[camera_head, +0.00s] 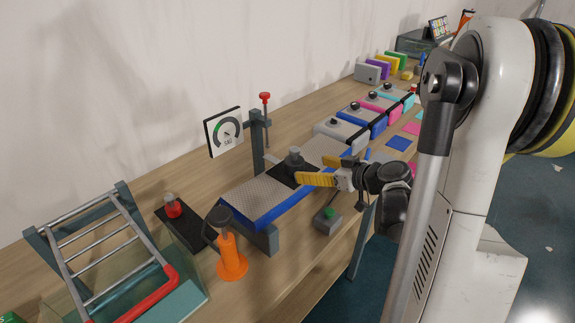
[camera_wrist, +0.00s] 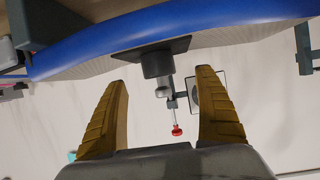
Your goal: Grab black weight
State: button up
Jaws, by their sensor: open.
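The black weight (camera_head: 294,161), a dark cylinder with a paler knob, stands upright on a black square plate on the blue-edged platform (camera_head: 255,208). In the wrist view the weight (camera_wrist: 156,64) appears upside down, with its grey knob towards me. My gripper (camera_head: 318,170) is open, its two yellow fingers pointing left towards the weight. In the wrist view my gripper (camera_wrist: 162,78) shows a finger on each side of the weight's line, with clear gaps and nothing held. I cannot tell whether the fingertips reach alongside it.
A red-tipped post (camera_head: 265,105) and a dial gauge (camera_head: 223,131) stand behind the platform. An orange pump-like object (camera_head: 230,255) and a red item on a black base (camera_head: 173,207) are at left. A green-button box (camera_head: 327,220) is in front.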

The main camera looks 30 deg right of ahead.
aim_at(294, 164)
jog(key=x, duration=0.3)
jog(key=shift+d+f+b, duration=0.1)
jog(key=shift+b, duration=0.2)
jog(key=x, duration=0.2)
jog(key=b+x, duration=0.1)
jog(key=x, duration=0.1)
jog(key=b+x, duration=0.1)
jog(key=x, duration=0.1)
jog(key=shift+w+d+r, duration=0.1)
jog(key=shift+r, duration=0.3)
jog(key=shift+c, duration=0.2)
